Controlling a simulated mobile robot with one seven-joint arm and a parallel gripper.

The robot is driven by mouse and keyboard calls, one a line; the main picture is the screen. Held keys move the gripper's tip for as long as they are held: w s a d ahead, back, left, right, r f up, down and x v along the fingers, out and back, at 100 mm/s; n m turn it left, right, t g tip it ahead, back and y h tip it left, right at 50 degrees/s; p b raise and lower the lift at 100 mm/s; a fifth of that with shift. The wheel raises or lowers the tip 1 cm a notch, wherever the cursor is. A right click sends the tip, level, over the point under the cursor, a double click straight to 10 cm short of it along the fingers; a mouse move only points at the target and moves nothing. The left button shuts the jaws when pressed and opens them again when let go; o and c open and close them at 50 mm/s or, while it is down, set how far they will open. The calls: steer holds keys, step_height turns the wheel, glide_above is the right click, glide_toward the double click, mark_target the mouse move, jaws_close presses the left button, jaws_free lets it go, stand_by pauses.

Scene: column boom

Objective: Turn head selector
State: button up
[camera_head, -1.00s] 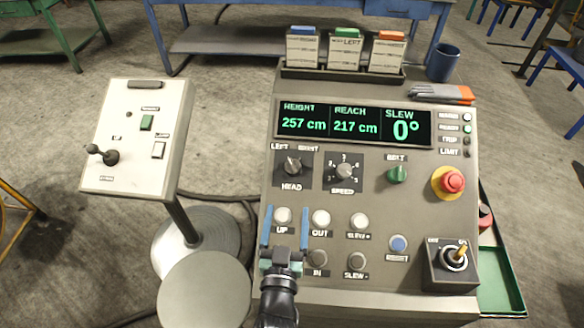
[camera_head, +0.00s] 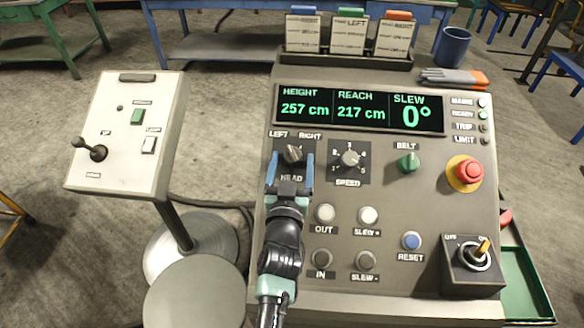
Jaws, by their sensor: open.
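The head selector (camera_head: 293,154) is a dark rotary knob at the left of the grey console panel, with LEFT and RIGHT printed above it and HEAD below. The knob's white mark is up, tilted a little left. My gripper (camera_head: 291,160) is open, with its two blue fingers on either side of the knob's plate. The knob shows between the fingertips; I cannot tell whether they touch it.
The display (camera_head: 360,110) reads height 257 cm, reach 217 cm, slew 0°. The speed knob (camera_head: 349,158) sits close right of my gripper. A belt switch (camera_head: 408,163) and red emergency button (camera_head: 469,170) are farther right. A white control box (camera_head: 126,130) stands left.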

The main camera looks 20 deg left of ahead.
jaws_close()
stand_by(0.5)
